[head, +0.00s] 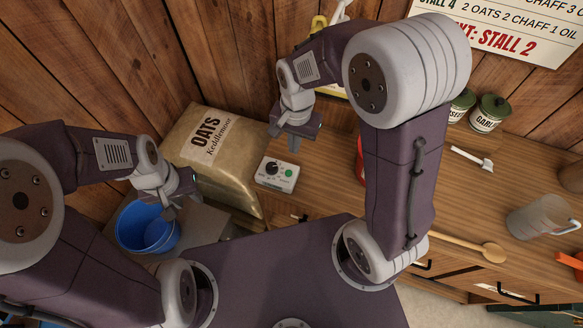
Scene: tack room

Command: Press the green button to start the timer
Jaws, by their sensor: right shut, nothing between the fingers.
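The timer (273,180) is a small white box with a black dial, on the wooden counter in the head view. Its small green button (289,172) is on the right of its top face. My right gripper (294,145) is shut and empty, pointing down just above and behind the timer, apart from it in the picture. My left gripper (177,212) is over the right edge of the blue bucket, well to the left of the timer; I cannot tell whether its fingers are open.
An oats sack (215,155) stands left of the timer. A blue bucket (140,228) is at lower left. A red object (360,160) is partly hidden behind my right arm. Lidded jars (490,114), a brush (472,158), a wooden spoon (470,245) and a clear jug (540,216) are at right.

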